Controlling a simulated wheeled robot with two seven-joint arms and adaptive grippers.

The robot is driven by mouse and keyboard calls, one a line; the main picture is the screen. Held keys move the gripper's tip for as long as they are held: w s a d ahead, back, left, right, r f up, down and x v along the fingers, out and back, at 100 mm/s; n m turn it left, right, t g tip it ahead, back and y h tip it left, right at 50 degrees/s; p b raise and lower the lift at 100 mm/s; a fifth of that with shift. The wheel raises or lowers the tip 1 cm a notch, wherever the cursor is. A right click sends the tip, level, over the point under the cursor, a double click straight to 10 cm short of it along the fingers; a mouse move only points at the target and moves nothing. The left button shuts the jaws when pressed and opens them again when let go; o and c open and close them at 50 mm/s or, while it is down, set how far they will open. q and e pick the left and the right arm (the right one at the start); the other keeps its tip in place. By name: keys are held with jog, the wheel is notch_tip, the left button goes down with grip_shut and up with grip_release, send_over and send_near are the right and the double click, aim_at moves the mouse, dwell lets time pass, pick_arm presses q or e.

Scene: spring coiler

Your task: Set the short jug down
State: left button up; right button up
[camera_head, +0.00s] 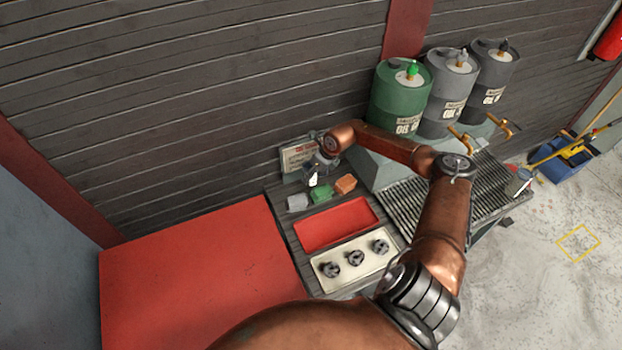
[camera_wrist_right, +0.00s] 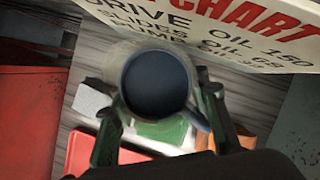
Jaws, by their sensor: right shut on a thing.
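A round jug (camera_wrist_right: 157,82) with a dark interior and a grey rim sits between the fingers of my right gripper (camera_wrist_right: 161,98), seen from above in the right wrist view. The gripper is shut on it, one finger on each side. A handle-like part sticks out at its lower right. In the head view my right gripper (camera_head: 314,173) is at the back of the bench, just in front of the chart sign (camera_head: 297,156). The jug is small and partly hidden there. I cannot tell whether its base touches the bench. My left gripper is not in view.
Grey (camera_head: 298,202), green (camera_head: 321,192) and orange (camera_head: 345,184) blocks lie close in front of the gripper. Beyond are a red tray (camera_head: 335,224) and a pale panel with three knobs (camera_head: 328,269). Three drums stand at right over a grate (camera_head: 488,196). Another container (camera_head: 520,182) stands on it.

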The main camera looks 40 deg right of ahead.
jog(key=shift+w+f, duration=0.35)
jog(key=shift+d+f, duration=0.1)
jog(key=shift+f, duration=1.4)
jog(key=shift+f, duration=0.2)
jog(key=o, duration=1.2)
jog(key=shift+o, duration=0.4)
jog(key=shift+r, duration=0.15)
